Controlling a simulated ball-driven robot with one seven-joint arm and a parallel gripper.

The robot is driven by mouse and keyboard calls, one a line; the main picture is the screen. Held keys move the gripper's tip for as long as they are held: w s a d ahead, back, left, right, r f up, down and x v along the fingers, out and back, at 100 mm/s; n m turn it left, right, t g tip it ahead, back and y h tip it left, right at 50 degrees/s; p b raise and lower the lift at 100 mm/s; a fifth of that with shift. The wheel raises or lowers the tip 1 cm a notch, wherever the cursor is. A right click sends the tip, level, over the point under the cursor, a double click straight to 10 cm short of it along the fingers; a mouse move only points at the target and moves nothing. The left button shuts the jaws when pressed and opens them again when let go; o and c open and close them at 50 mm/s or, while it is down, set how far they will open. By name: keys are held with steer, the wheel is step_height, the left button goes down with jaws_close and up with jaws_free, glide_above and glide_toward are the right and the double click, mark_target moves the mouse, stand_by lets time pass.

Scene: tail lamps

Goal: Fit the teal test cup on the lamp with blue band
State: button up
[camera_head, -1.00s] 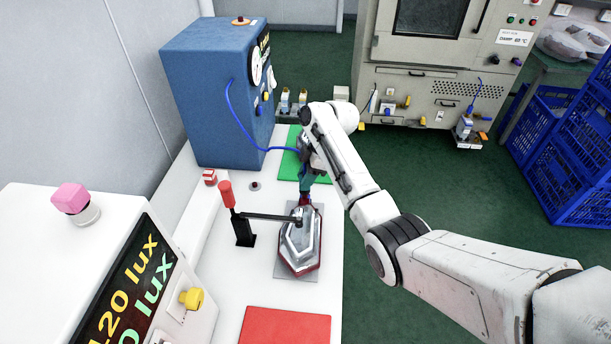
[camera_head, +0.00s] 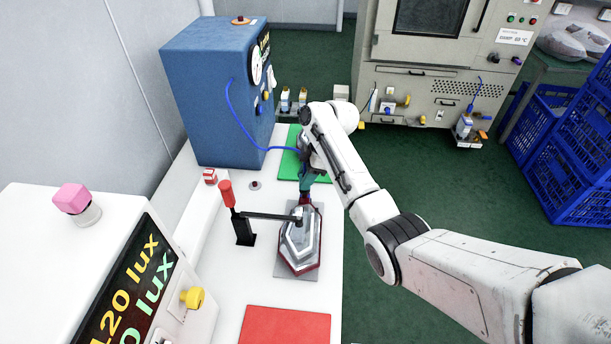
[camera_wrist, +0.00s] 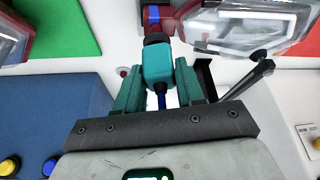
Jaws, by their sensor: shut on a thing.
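My gripper (camera_head: 306,182) is shut on the teal test cup (camera_wrist: 158,66), which sits between its two teal fingers in the wrist view. A blue hose (camera_head: 241,122) runs from the blue box to the gripper. The cup's dark rim faces a red stub with a blue band (camera_wrist: 152,14) and appears to meet it; I cannot tell whether it is seated. The arm and gripper hide most of the cup in the head view.
The clamp (camera_head: 244,232) with a red handle stands left of the lamp. A green mat (camera_head: 289,166) lies behind and a red mat (camera_head: 285,326) in front. The blue box (camera_head: 212,95) stands at the back left. Another clear-and-red lamp (camera_wrist: 26,32) shows at the wrist view's upper left.

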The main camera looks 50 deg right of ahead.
steer(key=shift+f, duration=0.2)
steer(key=shift+f+b, duration=0.85)
steer(key=shift+f, duration=0.2)
steer(key=o, duration=1.1)
steer(key=shift+o, duration=0.2)
steer(key=shift+r, duration=0.1)
steer(key=b+v, duration=0.1)
steer(key=v, duration=0.9)
steer(key=shift+s+r, duration=0.15)
steer(key=shift+r, duration=0.15)
steer(key=shift+d, duration=0.1)
